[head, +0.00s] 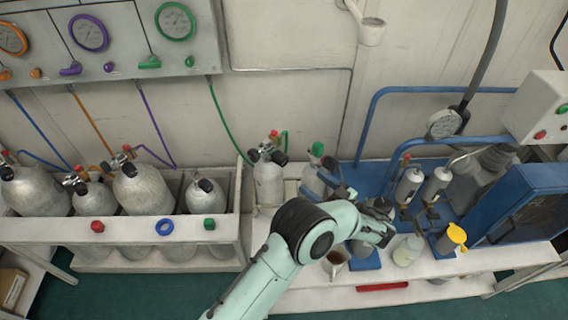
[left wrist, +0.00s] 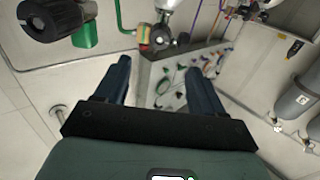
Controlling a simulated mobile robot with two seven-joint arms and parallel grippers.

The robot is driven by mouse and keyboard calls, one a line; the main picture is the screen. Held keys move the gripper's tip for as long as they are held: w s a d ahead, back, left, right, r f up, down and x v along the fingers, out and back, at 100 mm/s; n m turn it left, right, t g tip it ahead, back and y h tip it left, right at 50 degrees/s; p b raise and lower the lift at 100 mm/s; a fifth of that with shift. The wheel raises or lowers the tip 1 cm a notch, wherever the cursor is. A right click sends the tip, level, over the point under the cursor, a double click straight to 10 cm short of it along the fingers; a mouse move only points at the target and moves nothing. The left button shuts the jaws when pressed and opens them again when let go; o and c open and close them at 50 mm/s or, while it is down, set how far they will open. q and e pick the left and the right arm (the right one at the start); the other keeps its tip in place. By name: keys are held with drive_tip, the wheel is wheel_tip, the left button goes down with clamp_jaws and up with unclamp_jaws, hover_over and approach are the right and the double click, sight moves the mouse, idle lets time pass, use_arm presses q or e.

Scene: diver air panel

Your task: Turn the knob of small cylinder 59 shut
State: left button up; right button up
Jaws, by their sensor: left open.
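My left arm comes in from below in the head view, and its gripper (head: 378,212) is over the bench, right of a grey cylinder with a green top (head: 316,172). In the left wrist view the gripper (left wrist: 160,78) is open, with nothing between its fingers. A large black knob (left wrist: 50,17) with a green part beside it is close at the top left there. A metal valve with a smaller black knob (left wrist: 182,39) shows beyond the fingers. Another grey cylinder (head: 268,184) stands left of the green-topped one. No number 59 is readable, so I cannot tell which cylinder bears it. My right gripper is not in view.
A white rack (head: 130,228) holds several cylinders at the left, below a gauge panel (head: 120,40). Two slim cylinders (head: 409,186) (head: 436,186) stand by blue rails (head: 430,140). A mug (head: 335,262), a jar (head: 407,250) and a yellow-topped item (head: 455,235) crowd the bench front.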

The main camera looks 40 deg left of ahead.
sight(285, 162)
use_arm(q)
drive_tip(key=a, duration=0.4)
drive_tip(key=w+a+p, duration=0.1)
drive_tip(key=a, duration=0.8)
drive_tip(key=shift+w, duration=0.3)
drive_tip(key=shift+d, duration=0.1)
drive_tip(key=c, duration=1.1)
